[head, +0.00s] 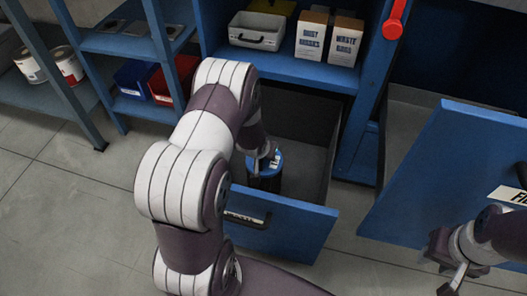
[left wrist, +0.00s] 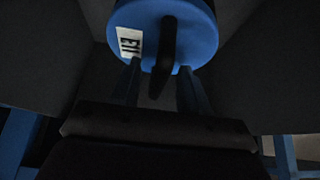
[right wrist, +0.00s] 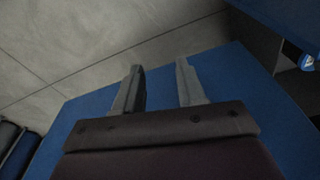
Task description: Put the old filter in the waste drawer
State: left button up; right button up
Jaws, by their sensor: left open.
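The old filter (head: 266,172) is a dark cylinder with a blue top, inside the open waste drawer (head: 285,232) in the head view. My left gripper (head: 264,153) reaches down into the drawer, right at the filter's top. In the left wrist view the filter (left wrist: 196,38) shows its blue cap, a white label and a black handle. The left gripper (left wrist: 160,88) is open, its fingers on either side of the handle. The filter's underside is hidden, so contact with the drawer floor cannot be told. My right gripper (head: 455,277) is open and empty; in the right wrist view (right wrist: 158,82) its fingers are apart.
A second blue drawer (head: 440,170) stands open at the right, close to my right gripper. Shelves behind hold two cartons (head: 328,38), a grey bin (head: 257,30) and a red bin (head: 175,80). A red handle (head: 394,22) hangs above. Floor at left is clear.

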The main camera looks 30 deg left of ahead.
pick_arm(q)
jog(key=s+d+r+m+g+p, duration=0.1)
jog(key=s+d+r+p, duration=0.1)
jog(key=s+d+r, duration=0.2)
jog(key=s+d+r+m+g+h+p, duration=0.1)
jog(key=s+d+r+g+p, duration=0.1)
jog(key=s+d+r, duration=0.2)
jog(key=s+d+r+m+g+p, duration=0.1)
jog(key=s+d+r, duration=0.3)
jog(key=s+r, duration=0.5)
notch_tip(320, 180, up, 6)
jog(key=shift+s+r+p, duration=0.15)
jog(key=shift+r+p, duration=0.1)
jog(key=shift+p, duration=0.5)
